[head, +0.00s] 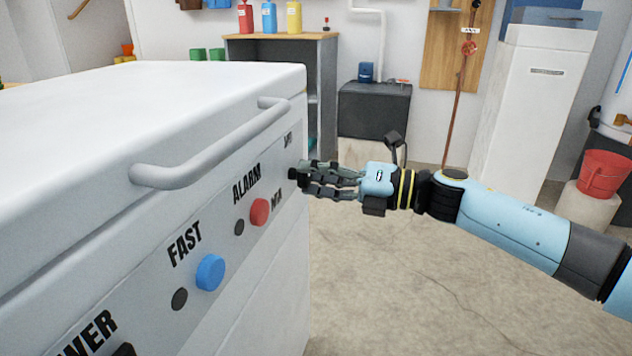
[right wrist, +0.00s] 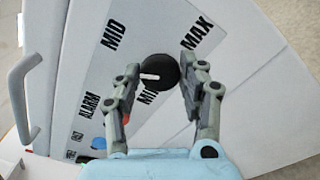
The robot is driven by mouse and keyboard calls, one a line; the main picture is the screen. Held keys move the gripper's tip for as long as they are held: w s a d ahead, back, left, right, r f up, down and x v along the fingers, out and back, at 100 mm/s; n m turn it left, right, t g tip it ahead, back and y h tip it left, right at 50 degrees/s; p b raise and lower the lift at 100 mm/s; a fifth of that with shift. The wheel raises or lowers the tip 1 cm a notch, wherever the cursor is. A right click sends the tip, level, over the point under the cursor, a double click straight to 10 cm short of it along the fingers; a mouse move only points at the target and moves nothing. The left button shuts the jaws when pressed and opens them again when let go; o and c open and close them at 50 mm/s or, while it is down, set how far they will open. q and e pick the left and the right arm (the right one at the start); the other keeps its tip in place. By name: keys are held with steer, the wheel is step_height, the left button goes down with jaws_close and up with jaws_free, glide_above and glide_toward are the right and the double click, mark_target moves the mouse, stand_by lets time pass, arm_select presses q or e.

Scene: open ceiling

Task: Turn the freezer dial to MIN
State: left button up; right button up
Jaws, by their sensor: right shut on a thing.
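The white chest freezer (head: 150,85) fills the left of the head view. Its dial (right wrist: 160,70) is black and round with a white pointer mark, seen in the right wrist view. The mark points left, between the MID label (right wrist: 115,33) and the partly hidden MIN label (right wrist: 147,96). The MAX label (right wrist: 197,33) is up and right of the dial. My right gripper (head: 306,178) is at the panel's far end, shut on the dial, with one finger on either side. The dial is largely hidden by the fingers in the head view. My left gripper is not in view.
The freezer's grey handle (head: 215,150) juts out above the panel. A red ALARM button (head: 260,212) and a blue FAST button (head: 210,272) protrude nearer me. Open floor (head: 420,290) lies right of the freezer. A red bucket (head: 604,173) stands far right.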

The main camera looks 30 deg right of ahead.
steer(key=n+b, duration=0.1)
steer(key=n, duration=0.1)
steer(key=n+b, duration=0.1)
steer(key=n, duration=0.3)
steer(key=shift+s+f+n+b, duration=0.1)
steer(key=shift+f+n+b, duration=0.2)
steer(key=shift+b, duration=0.1)
steer(key=n+b, duration=0.2)
steer(key=n, duration=0.3)
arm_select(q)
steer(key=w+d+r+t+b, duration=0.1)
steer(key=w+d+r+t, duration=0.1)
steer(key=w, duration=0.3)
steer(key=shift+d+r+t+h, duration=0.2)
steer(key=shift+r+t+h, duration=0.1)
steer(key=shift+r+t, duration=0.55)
arm_select(e)
steer(key=shift+r+n, duration=0.2)
steer(key=shift+n, duration=1.6)
steer(key=o, duration=1.2)
steer(key=shift+r, duration=0.1)
steer(key=shift+c, duration=0.2)
steer(key=v, duration=0.7)
steer(key=shift+s, duration=0.2)
